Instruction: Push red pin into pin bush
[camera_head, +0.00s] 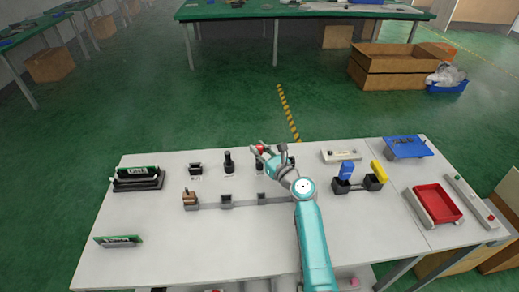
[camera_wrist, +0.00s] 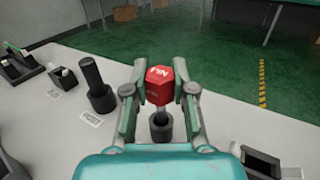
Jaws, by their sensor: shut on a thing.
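The red pin (camera_wrist: 160,84) has a faceted red head with white lettering. In the wrist view it sits between the two fingertips of my gripper (camera_wrist: 160,92), which is shut on it. It also shows as a small red spot in the head view (camera_head: 260,148). A dark round bush (camera_wrist: 161,125) stands on the table below the red head in the wrist view. A grey shaft shows between head and bush; how deep it sits is hard to tell.
A black upright pin in a round base (camera_head: 229,160) stands left of my gripper, with a small black block (camera_head: 196,168) beyond it. A blue and yellow lever fixture (camera_head: 358,184) stands to the right. A red tray (camera_head: 437,203) lies farther right. The table's front left is mostly clear.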

